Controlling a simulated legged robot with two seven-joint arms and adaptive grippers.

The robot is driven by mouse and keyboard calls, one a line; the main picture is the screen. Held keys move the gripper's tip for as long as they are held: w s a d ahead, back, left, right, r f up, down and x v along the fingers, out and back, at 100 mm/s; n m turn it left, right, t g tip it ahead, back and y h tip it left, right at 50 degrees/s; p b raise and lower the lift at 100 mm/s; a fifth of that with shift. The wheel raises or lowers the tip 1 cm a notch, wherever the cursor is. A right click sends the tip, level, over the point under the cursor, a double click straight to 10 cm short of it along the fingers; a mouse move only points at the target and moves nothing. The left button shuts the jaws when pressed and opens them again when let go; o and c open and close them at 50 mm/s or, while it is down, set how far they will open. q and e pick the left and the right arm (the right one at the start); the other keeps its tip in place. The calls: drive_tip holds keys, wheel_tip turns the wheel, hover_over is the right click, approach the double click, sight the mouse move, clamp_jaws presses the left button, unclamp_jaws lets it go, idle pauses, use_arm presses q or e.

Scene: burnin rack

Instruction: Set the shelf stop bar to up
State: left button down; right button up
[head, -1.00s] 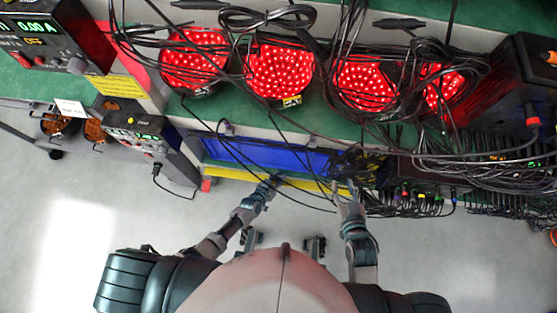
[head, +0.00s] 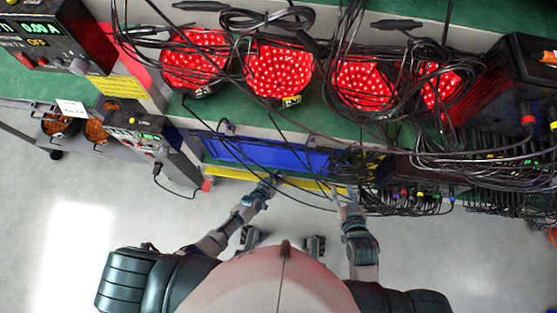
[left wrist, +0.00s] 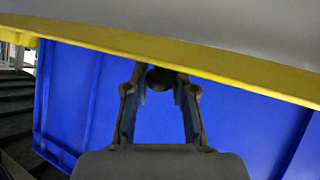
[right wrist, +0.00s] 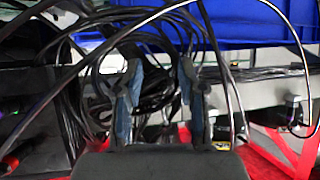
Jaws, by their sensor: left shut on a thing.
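The yellow stop bar (head: 232,174) runs along the front edge of the shelf, before a blue bin (head: 255,150). In the left wrist view the bar (left wrist: 90,38) crosses the top, with the blue bin (left wrist: 240,125) behind and below it. My left gripper (head: 275,179) is at the bar's middle. In the left wrist view its fingers (left wrist: 160,82) are shut on a dark round knob (left wrist: 160,77) at the bar's lower edge. My right gripper (head: 341,188) is near the bar's right end. In the right wrist view its fingers (right wrist: 158,75) are apart with nothing held between them.
Tangled black cables (head: 440,150) hang at the right and across the shelf front, and behind my right fingers. Red lit round lamps (head: 280,72) stand on the green upper shelf. A power supply (head: 140,135) is at the left. Grey floor is clear in front.

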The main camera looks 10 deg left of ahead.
use_arm(q)
drive_tip(key=shift+w+a+r, duration=0.1)
drive_tip(key=shift+w+a, duration=0.15)
idle(1.8)
drive_tip(key=c, duration=1)
unclamp_jaws()
drive_tip(key=shift+s, duration=0.1)
drive_tip(key=shift+s+d, duration=0.1)
drive_tip(key=shift+s, duration=0.2)
drive_tip(key=v, duration=1.1)
drive_tip(key=shift+a+r, duration=0.2)
drive_tip(key=shift+a, duration=0.05)
drive_tip(key=shift+o, duration=0.2)
